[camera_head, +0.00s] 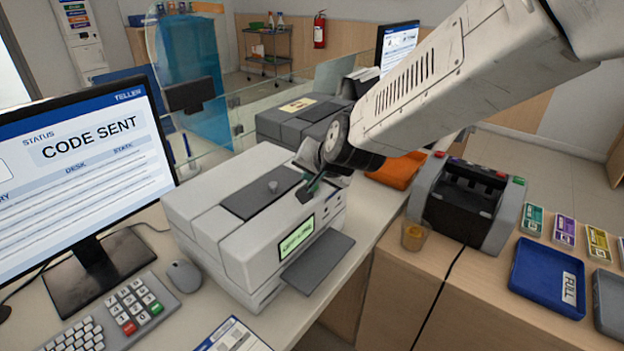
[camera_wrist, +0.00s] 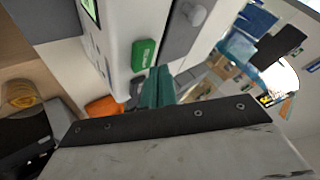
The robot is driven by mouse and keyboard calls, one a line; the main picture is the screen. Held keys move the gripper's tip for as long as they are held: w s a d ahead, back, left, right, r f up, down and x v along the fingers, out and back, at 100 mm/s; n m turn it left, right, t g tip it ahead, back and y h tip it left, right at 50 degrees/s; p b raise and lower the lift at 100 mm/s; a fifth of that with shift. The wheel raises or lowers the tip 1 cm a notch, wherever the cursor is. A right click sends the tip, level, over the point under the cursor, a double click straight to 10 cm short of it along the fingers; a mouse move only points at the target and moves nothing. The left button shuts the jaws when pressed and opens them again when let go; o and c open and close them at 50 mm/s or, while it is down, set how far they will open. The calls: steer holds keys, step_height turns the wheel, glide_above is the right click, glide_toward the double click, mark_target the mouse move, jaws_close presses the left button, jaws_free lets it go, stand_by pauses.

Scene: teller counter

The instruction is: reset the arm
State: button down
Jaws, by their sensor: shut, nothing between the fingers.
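My arm reaches in from the upper right, and my gripper (camera_head: 312,187) is just above the front right part of a light grey printer-like machine (camera_head: 215,210). The fingers are shut and empty; their teal tips show in the wrist view (camera_wrist: 158,88). The machine has a dark top panel, a lit green display (camera_head: 296,236) and a dark tray (camera_head: 318,262) at its front. In the wrist view a green button (camera_wrist: 143,54) on the machine is close to the fingertips. I cannot tell whether the tips touch the machine.
A monitor (camera_head: 85,150) reading "CODE SENT", a keypad (camera_head: 130,312) and a mouse (camera_head: 184,276) are at left. A bill counter (camera_head: 465,205), a small amber cup (camera_head: 414,236), an orange tray (camera_head: 397,171) and a blue tray (camera_head: 547,280) are at right. A glass screen stands behind.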

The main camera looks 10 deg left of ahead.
steer(key=s+d+r+n+g, duration=0.1)
steer(key=s+d+r, duration=0.2)
steer(key=d, duration=0.2)
steer(key=s+d+r+g, duration=0.1)
steer(key=s+d+r, duration=0.15)
steer(key=d, duration=0.35)
steer(key=s+d+r+n+g+h, duration=0.1)
steer(key=s+d+g+h, duration=0.3)
steer(key=s+d, duration=1.9)
steer(key=shift+s+d+r+h, duration=0.4)
steer(key=shift+s+h, duration=0.2)
steer(key=shift+s, duration=0.4)
steer(key=shift+a, duration=0.1)
